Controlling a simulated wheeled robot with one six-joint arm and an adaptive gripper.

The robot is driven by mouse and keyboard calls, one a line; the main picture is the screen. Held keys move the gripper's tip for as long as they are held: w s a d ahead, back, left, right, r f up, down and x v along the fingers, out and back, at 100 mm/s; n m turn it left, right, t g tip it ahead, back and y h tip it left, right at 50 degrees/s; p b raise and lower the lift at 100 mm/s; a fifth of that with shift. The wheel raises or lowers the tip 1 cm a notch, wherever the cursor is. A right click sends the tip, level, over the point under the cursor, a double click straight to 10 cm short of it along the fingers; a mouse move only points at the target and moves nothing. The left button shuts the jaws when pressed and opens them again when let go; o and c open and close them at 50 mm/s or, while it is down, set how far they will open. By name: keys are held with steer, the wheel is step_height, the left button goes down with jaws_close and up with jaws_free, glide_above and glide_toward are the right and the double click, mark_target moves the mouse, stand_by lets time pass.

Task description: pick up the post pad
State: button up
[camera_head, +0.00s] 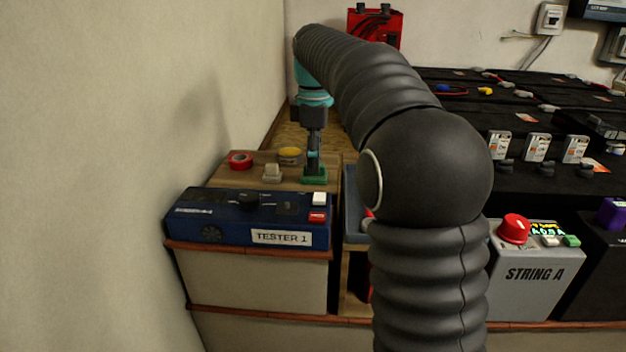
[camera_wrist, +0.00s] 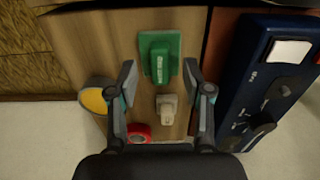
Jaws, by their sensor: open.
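A green piece (camera_head: 314,177), probably the post pad, lies on the wooden top behind the tester. In the wrist view the green piece (camera_wrist: 160,57) shows a flat base with a raised grip on it. My gripper (camera_head: 314,162) points down right above it. In the wrist view my gripper (camera_wrist: 160,77) is open, one finger to each side of the grip's near end, with nothing held. I cannot tell how much height is left between the fingertips and the green piece.
Near the green piece are a beige block (camera_wrist: 167,108), a red tape roll (camera_head: 241,161) and a yellow-topped round tin (camera_head: 290,155). The blue tester (camera_head: 250,217) stands in front. A wall (camera_head: 130,120) rises at left. A grey STRING A box (camera_head: 535,270) stands at right.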

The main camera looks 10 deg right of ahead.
steer(key=shift+f, duration=0.6)
jaws_close()
steer(key=shift+r, duration=0.1)
steer(key=shift+r, duration=0.4)
steer(key=r, duration=0.1)
steer(key=r+p, duration=0.1)
steer(key=r, duration=0.2)
steer(key=shift+d+p, duration=0.3)
steer(key=shift+p, duration=0.1)
steer(key=d+r+p, duration=0.2)
steer(key=d+r, duration=0.4)
steer(key=d, duration=0.5)
steer(key=shift+p, duration=0.3)
